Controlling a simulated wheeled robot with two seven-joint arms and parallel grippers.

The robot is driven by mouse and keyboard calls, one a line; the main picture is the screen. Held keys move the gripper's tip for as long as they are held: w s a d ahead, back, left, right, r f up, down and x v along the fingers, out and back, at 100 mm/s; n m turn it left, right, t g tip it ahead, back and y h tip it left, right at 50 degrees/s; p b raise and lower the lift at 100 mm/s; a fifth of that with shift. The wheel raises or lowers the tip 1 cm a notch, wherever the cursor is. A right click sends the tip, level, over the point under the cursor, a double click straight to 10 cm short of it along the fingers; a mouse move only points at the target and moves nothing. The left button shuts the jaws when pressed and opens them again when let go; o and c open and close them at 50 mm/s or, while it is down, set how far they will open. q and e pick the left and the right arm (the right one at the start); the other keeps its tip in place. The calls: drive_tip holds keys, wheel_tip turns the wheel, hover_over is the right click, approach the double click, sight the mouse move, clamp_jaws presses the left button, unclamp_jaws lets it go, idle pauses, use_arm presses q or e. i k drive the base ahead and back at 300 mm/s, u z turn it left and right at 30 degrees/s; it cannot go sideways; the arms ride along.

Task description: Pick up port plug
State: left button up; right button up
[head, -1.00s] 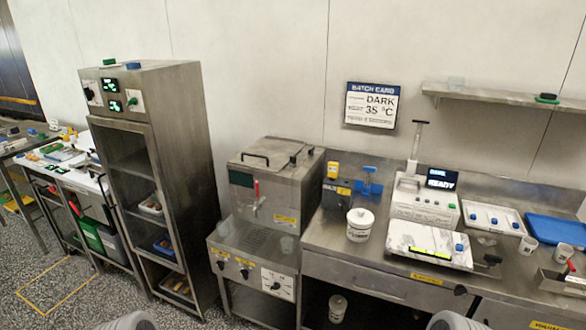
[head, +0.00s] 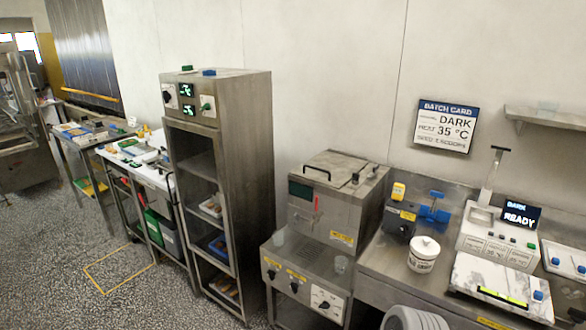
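I cannot tell which of the small items in the head view is the port plug. A small green piece (head: 187,68) and a small blue piece (head: 209,72) lie on top of the tall steel cabinet (head: 245,150). A blue fixture (head: 433,212) stands on the right-hand counter beside a dark box with a yellow top (head: 399,192). Neither gripper is in view.
A steel tank machine (head: 335,200) stands right of the cabinet. A white lidded tub (head: 423,254) and a control box reading READY (head: 497,242) are on the counter. A cluttered white-topped table (head: 140,160) stands left. The speckled floor (head: 60,245) at front left is open.

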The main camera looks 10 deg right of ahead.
sight(356, 177)
drive_tip(key=u, duration=0.35)
drive_tip(key=i, duration=1.05)
drive_tip(key=z, duration=0.2)
